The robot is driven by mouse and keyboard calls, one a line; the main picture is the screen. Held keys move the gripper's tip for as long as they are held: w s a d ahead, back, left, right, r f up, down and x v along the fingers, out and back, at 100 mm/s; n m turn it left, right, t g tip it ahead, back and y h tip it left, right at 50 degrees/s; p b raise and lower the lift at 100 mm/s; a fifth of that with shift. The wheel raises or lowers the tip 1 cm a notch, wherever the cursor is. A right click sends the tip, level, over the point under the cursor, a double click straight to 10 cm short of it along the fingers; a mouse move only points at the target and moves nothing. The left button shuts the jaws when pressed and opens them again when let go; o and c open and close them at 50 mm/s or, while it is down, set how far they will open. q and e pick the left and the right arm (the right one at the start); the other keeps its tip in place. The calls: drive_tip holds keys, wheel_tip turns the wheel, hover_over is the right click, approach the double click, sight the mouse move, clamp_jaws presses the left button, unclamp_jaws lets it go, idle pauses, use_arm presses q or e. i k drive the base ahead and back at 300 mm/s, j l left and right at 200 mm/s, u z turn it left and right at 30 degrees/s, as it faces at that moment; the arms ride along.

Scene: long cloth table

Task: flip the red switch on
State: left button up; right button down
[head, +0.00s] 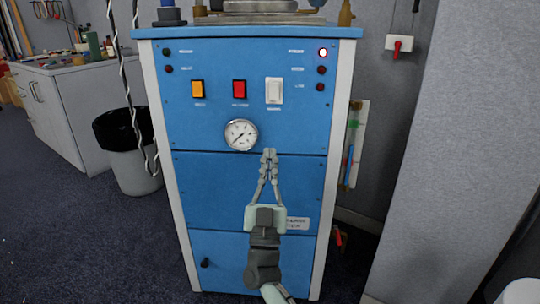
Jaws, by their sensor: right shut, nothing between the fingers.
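The red switch (239,89) is on the upper part of the blue cabinet front (200,130), between a yellow switch (197,89) and a larger white switch (274,91). I cannot tell its position from here. My right gripper (269,153) is in front of the cabinet with its fingertips together and nothing between them. It points up, below and to the right of the red switch, just right of the round gauge (240,134). My left gripper is not in view.
A lit indicator (323,52) glows at the cabinet's upper right, near several dark knobs or lamps. A black-lined bin (128,150) stands left of the cabinet. A grey wall (450,140) closes the right side. Open carpet lies at the lower left.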

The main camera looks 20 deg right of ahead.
sight(238, 86)
drive_tip(key=k+l, duration=0.2)
drive_tip(key=k, duration=0.3)
drive_tip(key=k+l, duration=0.2)
drive_tip(key=k, duration=0.25)
